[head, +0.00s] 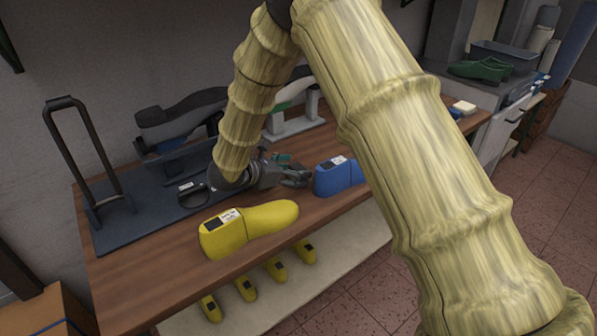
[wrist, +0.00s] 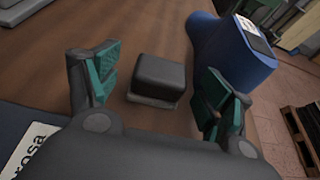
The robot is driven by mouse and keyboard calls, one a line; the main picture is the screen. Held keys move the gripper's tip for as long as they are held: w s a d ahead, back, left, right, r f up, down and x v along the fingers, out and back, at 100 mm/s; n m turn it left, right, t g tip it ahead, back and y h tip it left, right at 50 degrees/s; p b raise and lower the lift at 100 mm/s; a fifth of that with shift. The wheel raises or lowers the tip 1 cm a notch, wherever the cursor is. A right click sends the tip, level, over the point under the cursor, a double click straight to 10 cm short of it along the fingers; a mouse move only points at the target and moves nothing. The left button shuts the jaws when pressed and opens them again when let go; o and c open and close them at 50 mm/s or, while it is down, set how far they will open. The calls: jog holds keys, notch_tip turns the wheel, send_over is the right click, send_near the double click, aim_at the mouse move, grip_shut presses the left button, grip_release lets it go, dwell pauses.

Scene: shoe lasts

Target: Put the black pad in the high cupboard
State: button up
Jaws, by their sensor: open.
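The black pad (wrist: 158,77) is a small dark block with rounded edges on the brown wooden table. In the wrist view it lies between the open fingers of my gripper (wrist: 155,92), a little ahead of them, with no finger visibly touching it. In the head view my gripper (head: 300,175) is low over the table, between the yellow and blue shoe lasts, and I cannot make out the pad there. I cannot identify the high cupboard in either view.
A blue shoe last (head: 338,177) stands close to the right finger, also seen in the wrist view (wrist: 232,52). A yellow last (head: 248,226) lies near the table's front edge. A dark stand with an upright handle (head: 75,103) is at left. Several small yellow lasts sit below.

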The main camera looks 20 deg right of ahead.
jog(key=shift+w+d+f, duration=0.1)
jog(key=shift+d, duration=0.2)
jog(key=c, duration=1.2)
